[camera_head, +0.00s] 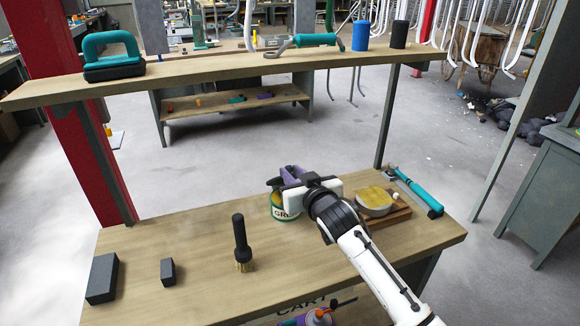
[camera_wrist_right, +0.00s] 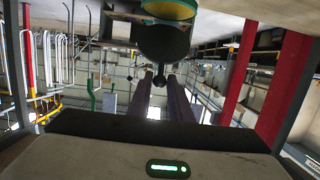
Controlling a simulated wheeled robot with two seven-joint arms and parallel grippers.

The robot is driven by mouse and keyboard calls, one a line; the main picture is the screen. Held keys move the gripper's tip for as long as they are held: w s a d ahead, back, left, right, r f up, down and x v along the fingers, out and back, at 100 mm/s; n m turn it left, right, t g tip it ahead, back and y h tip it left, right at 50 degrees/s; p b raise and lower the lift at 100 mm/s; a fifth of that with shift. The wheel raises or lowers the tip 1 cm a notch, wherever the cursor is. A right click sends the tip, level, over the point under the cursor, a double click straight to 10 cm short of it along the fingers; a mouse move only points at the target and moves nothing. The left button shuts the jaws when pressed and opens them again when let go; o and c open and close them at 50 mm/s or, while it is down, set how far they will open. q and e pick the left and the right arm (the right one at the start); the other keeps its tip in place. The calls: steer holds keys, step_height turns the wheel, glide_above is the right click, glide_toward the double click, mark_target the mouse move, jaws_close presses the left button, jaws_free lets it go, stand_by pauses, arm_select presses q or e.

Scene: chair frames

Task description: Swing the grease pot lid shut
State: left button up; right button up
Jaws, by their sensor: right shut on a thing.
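The grease pot (camera_head: 287,212) stands on the workbench with a green and white label. My right gripper (camera_head: 279,181) is over its top and hides much of it. In the right wrist view, the pot's round yellow and green opening (camera_wrist_right: 168,9) shows at the top edge. The dark round lid (camera_wrist_right: 165,43) is beside the opening and leaves it uncovered, so the lid stands open. The right gripper's fingers (camera_wrist_right: 159,80) are shut on a small dark knob at the lid. My left gripper is not in view.
A brush (camera_head: 241,240) stands left of the pot, with two dark blocks (camera_head: 102,278) further left. A round tin with yellow content (camera_head: 374,199) sits on a wooden board to the right, near a teal-handled tool (camera_head: 420,193). A raised shelf (camera_head: 220,72) spans the back.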

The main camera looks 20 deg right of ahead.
steer(key=shift+s+f, duration=0.2)
steer(key=shift+f, duration=0.05)
steer(key=shift+s+f, duration=1.35)
steer(key=shift+f, duration=0.1)
steer(key=shift+s+f+b, duration=0.25)
steer(key=shift+s+f, duration=0.05)
steer(key=shift+f, duration=0.3)
steer(key=shift+s+f+b, duration=0.2)
steer(key=shift+s+f, duration=0.1)
steer(key=shift+f, duration=0.3)
steer(key=shift+s+f+b, duration=0.25)
steer(key=shift+s+f, duration=0.05)
steer(key=shift+f, duration=0.3)
steer(key=shift+s+f+b, duration=0.2)
steer(key=shift+f+b, duration=0.3)
steer(key=shift+f, duration=0.45)
steer(key=shift+s+f+b, duration=0.15)
steer(key=shift+f+b, duration=0.35)
steer(key=shift+f, duration=0.4)
steer(key=o, duration=0.8)
steer(key=shift+o, duration=0.7)
steer(key=shift+d+r, duration=0.1)
steer(key=shift+r, duration=0.05)
